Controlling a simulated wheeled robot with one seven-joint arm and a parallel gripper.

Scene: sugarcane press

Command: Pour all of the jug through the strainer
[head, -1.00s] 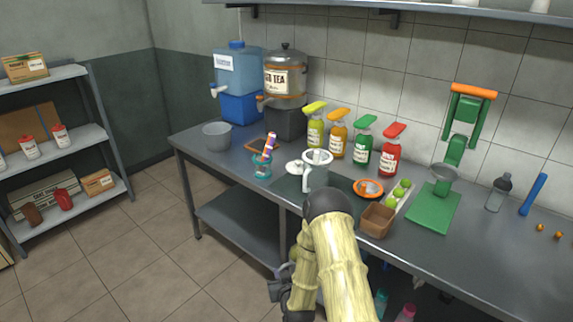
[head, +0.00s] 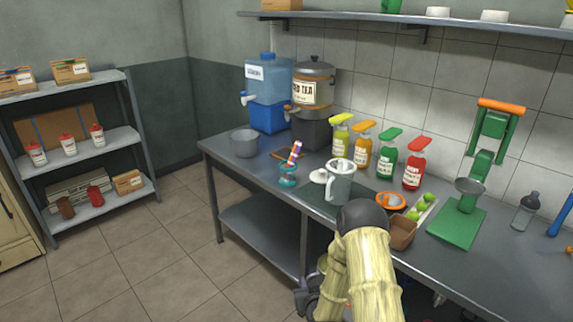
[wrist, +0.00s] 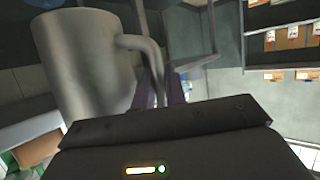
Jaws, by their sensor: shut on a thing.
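The grey jug (head: 339,188) is upright in the head view, with a pale rim and a dark opening. It stands at or just above the dark mat on the counter; I cannot tell if it touches. In the wrist view the jug (wrist: 85,60) fills the upper left, its curved handle on its right. My gripper (wrist: 165,92) is shut on this handle; in the head view my arm hides it. An orange-rimmed round piece with a pale middle (head: 390,201), perhaps the strainer, lies to the right of the jug. The jug's contents are not visible.
Pump bottles (head: 387,155) stand behind. A green press (head: 467,205) is further right.

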